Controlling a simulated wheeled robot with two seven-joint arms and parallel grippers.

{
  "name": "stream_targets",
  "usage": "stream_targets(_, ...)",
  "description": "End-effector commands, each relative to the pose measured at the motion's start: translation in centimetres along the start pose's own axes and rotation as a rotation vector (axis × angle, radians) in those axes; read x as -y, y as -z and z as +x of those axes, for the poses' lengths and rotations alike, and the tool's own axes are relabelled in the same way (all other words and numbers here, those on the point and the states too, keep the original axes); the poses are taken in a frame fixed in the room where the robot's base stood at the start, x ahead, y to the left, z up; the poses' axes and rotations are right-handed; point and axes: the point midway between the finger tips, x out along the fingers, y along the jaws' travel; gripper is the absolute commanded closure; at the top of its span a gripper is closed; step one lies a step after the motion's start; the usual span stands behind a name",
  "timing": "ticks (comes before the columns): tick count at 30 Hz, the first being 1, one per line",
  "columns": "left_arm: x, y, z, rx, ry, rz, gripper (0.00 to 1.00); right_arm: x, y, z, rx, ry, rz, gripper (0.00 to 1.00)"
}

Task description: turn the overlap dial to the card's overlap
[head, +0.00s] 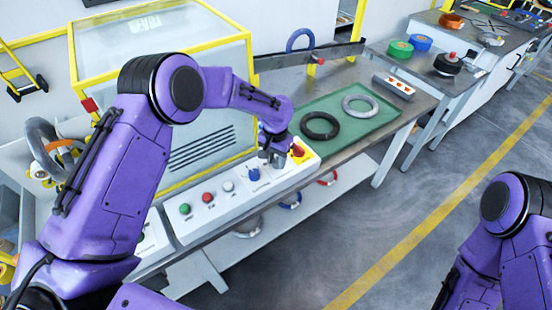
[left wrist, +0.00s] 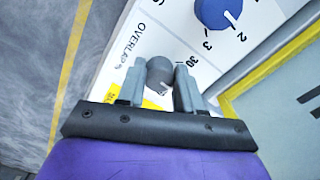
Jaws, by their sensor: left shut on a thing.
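The overlap dial is a grey knob (left wrist: 160,72) on the white control panel (left wrist: 130,60), beside the printed word OVERLAP %. My left gripper (left wrist: 160,88) is shut on this knob, one finger on each side. A printed 30 shows next to the right finger; the other scale marks are partly hidden, and I cannot tell the knob's setting. In the head view my left gripper (head: 272,155) reaches down onto the panel and hides the knob. My right gripper is not in view; only my right arm shows at the lower right. I cannot make out the card.
A blue dial (head: 253,174) sits just left of my left gripper, and a red stop button (head: 298,150) on yellow just right. Green (head: 184,209) and red (head: 207,197) buttons lie further left. A green mat (head: 378,130) with two rings lies behind.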

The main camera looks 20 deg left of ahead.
Motion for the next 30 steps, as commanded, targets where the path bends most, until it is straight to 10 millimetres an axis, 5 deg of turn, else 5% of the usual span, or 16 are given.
stream_targets(30, -0.07, 0.26, 0.05, 0.011, -0.002, 0.822, 0.95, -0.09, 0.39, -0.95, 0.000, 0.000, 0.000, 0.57)
